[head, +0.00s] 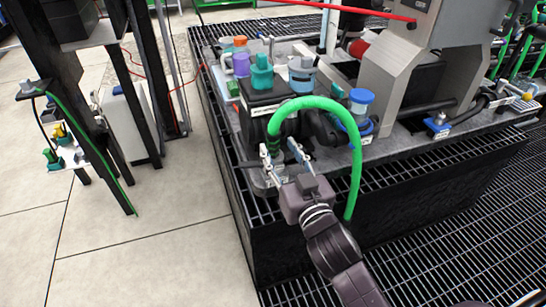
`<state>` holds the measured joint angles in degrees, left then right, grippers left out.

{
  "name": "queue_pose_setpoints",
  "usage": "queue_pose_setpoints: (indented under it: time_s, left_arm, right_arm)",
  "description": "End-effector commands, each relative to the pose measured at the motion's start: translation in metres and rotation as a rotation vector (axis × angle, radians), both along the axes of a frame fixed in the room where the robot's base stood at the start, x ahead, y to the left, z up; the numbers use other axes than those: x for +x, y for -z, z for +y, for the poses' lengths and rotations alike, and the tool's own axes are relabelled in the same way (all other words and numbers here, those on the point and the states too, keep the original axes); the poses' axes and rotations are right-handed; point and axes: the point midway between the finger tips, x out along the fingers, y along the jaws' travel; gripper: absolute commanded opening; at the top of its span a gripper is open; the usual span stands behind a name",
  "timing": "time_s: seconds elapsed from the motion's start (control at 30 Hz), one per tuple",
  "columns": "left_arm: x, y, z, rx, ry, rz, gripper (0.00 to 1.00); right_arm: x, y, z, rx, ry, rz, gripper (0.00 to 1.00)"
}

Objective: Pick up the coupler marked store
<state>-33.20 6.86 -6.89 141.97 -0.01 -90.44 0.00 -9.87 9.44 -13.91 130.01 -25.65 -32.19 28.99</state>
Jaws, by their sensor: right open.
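A thick green hose (318,102) arches over the front of the grey tray. Its left end runs down to a dark green ribbed coupler (274,146). I cannot read a "store" mark on it. My right gripper (281,152) reaches in from the bottom with its fingers apart, one near the coupler and one to its right. I cannot tell whether the fingers touch it. The lower end of the coupler is partly hidden by the fingers. My left gripper is not in view.
The grey tray (252,180) sits on a black grated platform. A blue-capped fitting (360,100) stands right of the hose. A black frame stands left. The floor between is clear.

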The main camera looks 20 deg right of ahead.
Motion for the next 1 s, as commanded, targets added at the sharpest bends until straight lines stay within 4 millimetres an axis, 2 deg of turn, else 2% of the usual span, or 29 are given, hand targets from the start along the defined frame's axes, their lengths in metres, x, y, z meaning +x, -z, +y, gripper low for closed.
queue_pose_setpoints:
  time_s: [0.1,0.3,0.6,1.0]
  left_arm:
    - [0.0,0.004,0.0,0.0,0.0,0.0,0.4]
    - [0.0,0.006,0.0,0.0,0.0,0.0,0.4]
    - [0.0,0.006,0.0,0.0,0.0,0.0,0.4]
    - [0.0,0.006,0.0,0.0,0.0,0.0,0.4]
  right_arm:
    - [0.017,0.002,0.003,-0.002,0.001,-0.002,0.4]
    - [0.037,0.003,0.005,-0.002,0.001,0.001,0.4]
    - [0.04,0.002,0.005,-0.001,0.001,0.002,0.4]
    - [0.04,0.003,0.005,-0.001,0.001,0.002,0.0]
